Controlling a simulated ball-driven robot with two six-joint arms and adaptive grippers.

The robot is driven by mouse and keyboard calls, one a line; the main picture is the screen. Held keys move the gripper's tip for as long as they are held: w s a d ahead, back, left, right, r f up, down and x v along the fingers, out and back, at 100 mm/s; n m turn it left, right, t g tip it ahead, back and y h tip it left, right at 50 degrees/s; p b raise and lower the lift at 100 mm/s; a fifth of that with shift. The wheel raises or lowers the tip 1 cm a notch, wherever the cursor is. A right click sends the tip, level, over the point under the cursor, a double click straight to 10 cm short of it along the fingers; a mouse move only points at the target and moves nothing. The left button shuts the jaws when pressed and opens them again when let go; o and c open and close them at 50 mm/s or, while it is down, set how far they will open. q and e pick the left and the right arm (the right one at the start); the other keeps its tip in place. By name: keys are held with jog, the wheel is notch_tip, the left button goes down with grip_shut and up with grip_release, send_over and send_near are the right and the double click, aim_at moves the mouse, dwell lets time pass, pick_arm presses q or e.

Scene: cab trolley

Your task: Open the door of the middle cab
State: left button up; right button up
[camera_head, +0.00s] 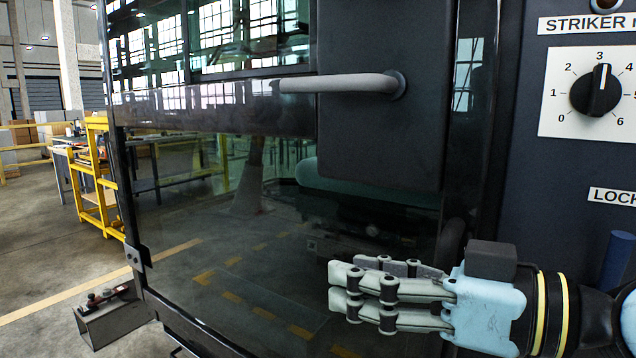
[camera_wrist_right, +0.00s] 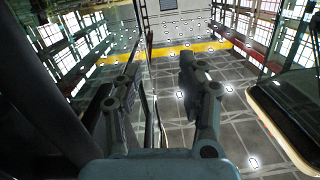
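The cab door (camera_head: 250,200) is a large dark-framed glass pane filling the middle of the head view. It looks closed or nearly so; I cannot tell for sure. Its grey bar handle (camera_head: 335,84) runs horizontally at the upper middle, in front of a dark panel. My right gripper (camera_head: 342,287) is at the lower right, well below the handle, with its fingers pointing left in front of the glass. In the right wrist view my gripper (camera_wrist_right: 158,72) has its fingers apart with nothing held between them. The handle is not clearly seen there. My left gripper is not in view.
A dark control panel with a rotary knob (camera_head: 596,90) and labels is at the right. A small box-like step (camera_head: 112,312) sits at the door's lower left. A yellow stand (camera_head: 98,175) and workbenches stand farther left. Open floor (camera_head: 50,280) lies left of the door.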

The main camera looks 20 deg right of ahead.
notch_tip(320, 180, up, 8)
jog(key=d+t+y, duration=0.1)
jog(key=t+y, duration=0.1)
jog(key=m+t, duration=0.2)
jog(key=t, duration=0.1)
send_near(317, 86)
jog(key=shift+w+d+f+m+t, duration=0.1)
jog(key=shift+w+d+m+t, duration=0.1)
jog(key=shift+d+m+t, duration=0.1)
jog(key=shift+w+a+r+p, duration=0.1)
jog(key=shift+w+r+p, duration=0.1)
jog(key=shift+p, duration=0.3)
jog(key=p+x, duration=0.7)
jog(key=x, duration=0.2)
jog(key=shift+w+a, duration=0.4)
jog(key=shift+w, duration=0.05)
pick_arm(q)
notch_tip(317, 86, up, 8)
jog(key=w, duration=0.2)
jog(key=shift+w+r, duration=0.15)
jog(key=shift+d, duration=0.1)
pick_arm(e)
jog(key=shift+f, duration=0.1)
grip_shut()
